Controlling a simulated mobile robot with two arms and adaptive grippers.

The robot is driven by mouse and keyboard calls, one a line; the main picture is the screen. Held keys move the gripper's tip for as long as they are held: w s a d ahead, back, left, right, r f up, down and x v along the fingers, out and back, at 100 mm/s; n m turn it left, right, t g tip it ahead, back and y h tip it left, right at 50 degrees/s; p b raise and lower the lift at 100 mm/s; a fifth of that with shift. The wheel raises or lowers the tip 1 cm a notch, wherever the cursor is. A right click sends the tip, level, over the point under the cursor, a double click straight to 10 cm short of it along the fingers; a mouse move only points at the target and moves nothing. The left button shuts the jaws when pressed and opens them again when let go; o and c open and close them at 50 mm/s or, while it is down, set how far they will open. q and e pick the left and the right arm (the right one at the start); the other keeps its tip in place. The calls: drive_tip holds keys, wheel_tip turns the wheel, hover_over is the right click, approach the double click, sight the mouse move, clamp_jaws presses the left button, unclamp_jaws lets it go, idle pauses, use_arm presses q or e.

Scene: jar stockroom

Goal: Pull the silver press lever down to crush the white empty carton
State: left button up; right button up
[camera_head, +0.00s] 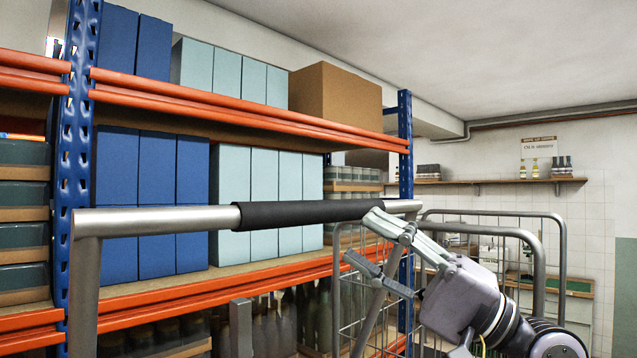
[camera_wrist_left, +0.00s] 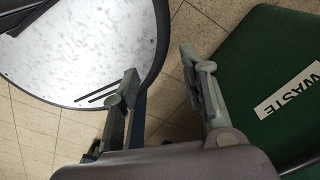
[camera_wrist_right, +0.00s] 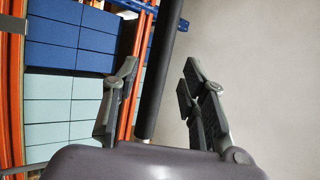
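The silver press lever (camera_head: 165,219) is a tubular bar with a black sleeve, running across the head view. My right gripper (camera_head: 358,236) is open at the sleeve's right end, one finger overlapping the bar in the picture and the other below it. In the right wrist view, the black sleeve (camera_wrist_right: 165,60) runs between the spread fingers, closer to the left one. Firm contact cannot be told. My left gripper (camera_wrist_left: 160,62) is open and empty above the floor, in the left wrist view only. The white carton is not seen in any view.
A shelf rack with orange beams (camera_head: 230,110) holds blue boxes (camera_head: 175,165) and pale boxes behind the lever. A wire cage trolley (camera_head: 540,255) stands at right. The left wrist view shows a green WASTE lid (camera_wrist_left: 265,75) and a round speckled top (camera_wrist_left: 85,45) with tiled floor between.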

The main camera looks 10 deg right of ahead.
sight(332, 214)
drive_tip(key=p+x, duration=0.3)
drive_tip(key=x, duration=0.3)
drive_tip(key=shift+a+r+p, duration=0.2)
drive_tip(key=shift+r+p, duration=0.1)
drive_tip(key=shift+r, duration=0.05)
drive_tip(key=shift+w+a+r+p, duration=0.2)
drive_tip(key=shift+w+a+p, duration=0.1)
drive_tip(key=shift+w+a, duration=0.15)
drive_tip(key=shift+a, duration=0.2)
drive_tip(key=shift+d, duration=0.1)
drive_tip(key=c, duration=0.4)
use_arm(q)
drive_tip(key=shift+w+a+r, duration=0.15)
drive_tip(key=shift+a+r, duration=0.05)
drive_tip(key=shift+r, duration=0.7)
drive_tip(key=shift+w+a+r, duration=0.1)
drive_tip(key=shift+a+r, duration=0.15)
drive_tip(key=shift+r, duration=0.6)
drive_tip(key=shift+w+a+r, duration=0.15)
drive_tip(key=shift+a+r, duration=0.05)
drive_tip(key=shift+r, duration=0.7)
use_arm(e)
clamp_jaws()
drive_tip(key=shift+f, duration=0.1)
